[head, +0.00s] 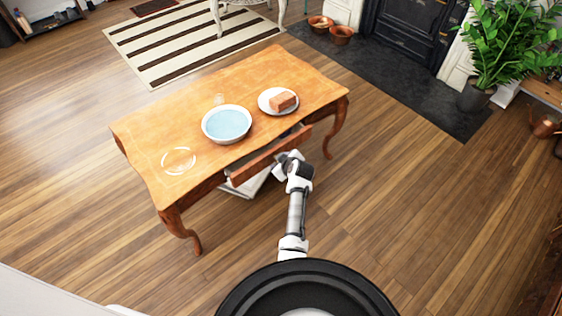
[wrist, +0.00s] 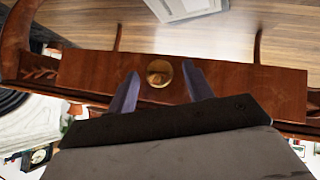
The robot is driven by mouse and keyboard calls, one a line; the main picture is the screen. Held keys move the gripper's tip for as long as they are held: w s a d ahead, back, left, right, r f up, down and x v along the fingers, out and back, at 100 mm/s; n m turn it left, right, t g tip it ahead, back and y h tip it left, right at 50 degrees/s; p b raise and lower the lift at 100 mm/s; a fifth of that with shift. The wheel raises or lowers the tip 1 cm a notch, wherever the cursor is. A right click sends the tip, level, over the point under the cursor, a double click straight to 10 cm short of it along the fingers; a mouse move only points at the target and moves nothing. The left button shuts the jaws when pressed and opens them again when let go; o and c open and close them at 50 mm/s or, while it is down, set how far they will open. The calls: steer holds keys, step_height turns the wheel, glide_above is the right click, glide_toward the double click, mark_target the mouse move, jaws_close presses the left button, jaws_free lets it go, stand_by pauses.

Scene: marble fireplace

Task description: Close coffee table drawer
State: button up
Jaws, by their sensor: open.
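The wooden coffee table (head: 170,121) stands in the middle of the head view on curved legs. Its drawer (head: 270,156) sticks out from the long side facing me, partly open. My gripper (head: 283,166) is at the drawer front in the head view, where its fingers are hard to make out. In the wrist view the drawer front (wrist: 95,78) runs across the picture with a round brass knob (wrist: 159,73). My gripper (wrist: 160,88) is open there, one finger on each side of the knob. I cannot tell whether the fingers touch the wood.
On the tabletop are a bowl of blue content (head: 227,123), a plate (head: 268,104) with a brown block (head: 283,100), a small glass (head: 219,99) and a clear round dish (head: 179,161). A potted plant (head: 495,45) stands at the right.

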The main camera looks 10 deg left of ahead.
mark_target(274, 154)
steer(key=shift+c, duration=0.4)
jaws_close()
steer(key=w+a+b, duration=0.2)
steer(key=a, duration=0.1)
steer(key=shift+w+a+f, duration=0.1)
steer(key=shift+w+a, duration=0.15)
steer(key=shift+w, duration=0.05)
steer(key=shift+w+a, duration=0.1)
steer(key=shift+r, duration=0.25)
steer(key=shift+o, duration=0.4)
jaws_free()
steer(key=shift+a+f, duration=0.1)
steer(key=p+v, duration=0.1)
steer(key=v, duration=1.3)
